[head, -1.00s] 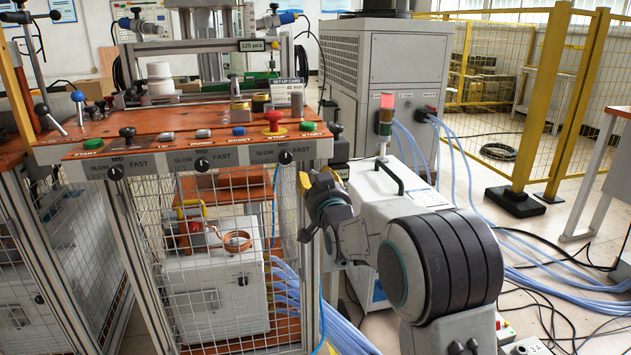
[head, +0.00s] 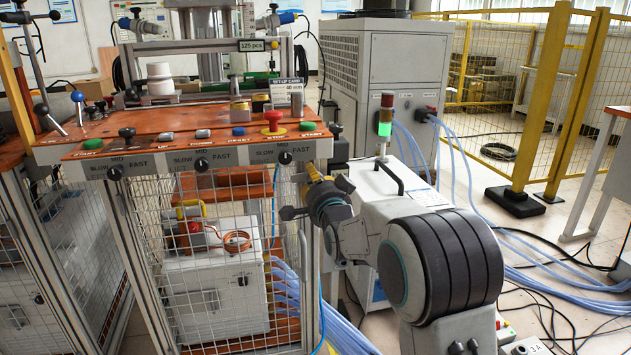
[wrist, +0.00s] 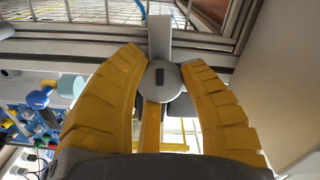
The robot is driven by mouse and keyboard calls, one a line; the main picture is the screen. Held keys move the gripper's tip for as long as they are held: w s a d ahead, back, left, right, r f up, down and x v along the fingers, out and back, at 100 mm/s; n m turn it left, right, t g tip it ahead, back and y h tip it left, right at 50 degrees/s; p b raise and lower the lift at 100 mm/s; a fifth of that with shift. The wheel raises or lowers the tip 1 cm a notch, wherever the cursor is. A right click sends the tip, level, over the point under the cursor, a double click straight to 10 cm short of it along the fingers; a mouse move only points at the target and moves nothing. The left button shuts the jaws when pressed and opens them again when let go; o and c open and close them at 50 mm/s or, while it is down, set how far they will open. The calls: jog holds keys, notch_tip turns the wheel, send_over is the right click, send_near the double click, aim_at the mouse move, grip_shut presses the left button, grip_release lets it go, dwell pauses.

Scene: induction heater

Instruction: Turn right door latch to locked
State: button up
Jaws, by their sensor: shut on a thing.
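The door latch (wrist: 163,84) shows in the wrist view as a round grey knob with a small dark slot. A flat grey bar (wrist: 160,36) reaches from the knob up over the metal door frame. My gripper (wrist: 162,72), with its ribbed yellow fingers, is shut on the knob, one finger on each side. In the head view my gripper (head: 314,174) is at the right front post of the caged bench, below the orange top. The latch is hidden there behind my gripper and wrist.
The wire-mesh door (head: 215,290) covers the bench front, with a grey box (head: 215,287) and copper coil (head: 238,241) inside. A signal light (head: 385,122) glows green. A white cabinet (head: 372,195) and blue hoses (head: 560,279) lie right of the bench.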

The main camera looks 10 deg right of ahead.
jog(key=shift+a+f+m, duration=0.15)
jog(key=shift+f+m, duration=0.15)
jog(key=shift+m, duration=0.3)
jog(key=o, duration=0.8)
jog(key=shift+a, duration=0.1)
jog(key=o, duration=0.4)
jog(key=shift+r, duration=0.2)
jog(key=s, duration=1.2)
jog(key=shift+r, duration=0.1)
